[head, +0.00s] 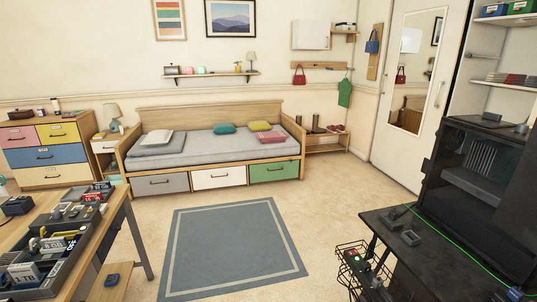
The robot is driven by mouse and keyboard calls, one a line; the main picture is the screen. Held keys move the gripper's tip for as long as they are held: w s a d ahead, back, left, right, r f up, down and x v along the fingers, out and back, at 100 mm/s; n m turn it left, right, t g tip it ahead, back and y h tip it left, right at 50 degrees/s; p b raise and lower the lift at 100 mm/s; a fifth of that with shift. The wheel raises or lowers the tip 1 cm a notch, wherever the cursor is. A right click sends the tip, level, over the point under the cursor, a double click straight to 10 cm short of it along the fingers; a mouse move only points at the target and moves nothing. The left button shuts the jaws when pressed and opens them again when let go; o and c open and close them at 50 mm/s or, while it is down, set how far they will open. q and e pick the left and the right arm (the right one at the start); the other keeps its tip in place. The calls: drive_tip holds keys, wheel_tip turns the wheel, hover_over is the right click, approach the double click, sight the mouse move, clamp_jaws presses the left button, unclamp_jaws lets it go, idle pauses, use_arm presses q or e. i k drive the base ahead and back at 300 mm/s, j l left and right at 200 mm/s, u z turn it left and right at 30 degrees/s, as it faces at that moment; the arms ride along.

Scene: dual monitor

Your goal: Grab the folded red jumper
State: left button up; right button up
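A flat pinkish-red folded cloth (271,138), which looks like the folded red jumper, lies on the right part of the grey bed (190,152) against the far wall. A yellow folded item or cushion (260,126) lies just behind it, and a teal one (224,129) lies to its left. The red cloth is small in the picture, so its folds cannot be made out. Neither of my grippers is in view.
A cluttered wooden desk (128,212) stands at the near left. A black desk (395,212) with a computer case (465,180) and a wire basket (352,262) stands at the near right. Between them, the blue-grey rug (232,245) and carpet are clear up to the bed.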

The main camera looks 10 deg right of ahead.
sight(512, 79)
drive_tip(key=i+z, duration=0.15)
drive_tip(key=i, duration=0.35)
drive_tip(key=i+z, duration=0.15)
drive_tip(key=i, duration=0.4)
drive_tip(key=i+z, duration=0.15)
drive_tip(key=i, duration=0.35)
drive_tip(key=i+j+z, duration=0.15)
drive_tip(key=i, duration=0.35)
drive_tip(key=i+j+z, duration=0.2)
drive_tip(key=i, duration=0.3)
drive_tip(key=i+z, duration=0.35)
drive_tip(key=i, duration=0.2)
drive_tip(key=i+z, duration=0.3)
drive_tip(key=i, duration=0.25)
drive_tip(key=i+j+z, duration=0.2)
drive_tip(key=i+z, duration=0.15)
drive_tip(key=i, duration=0.15)
drive_tip(key=i+l+z, duration=0.2)
drive_tip(key=i+z, duration=0.65)
drive_tip(key=i, duration=0.2)
drive_tip(key=i+j+z, duration=0.15)
drive_tip(key=i+z, duration=0.25)
drive_tip(key=i+l, duration=0.15)
drive_tip(key=i, duration=0.9)
drive_tip(key=j+u, duration=0.05)
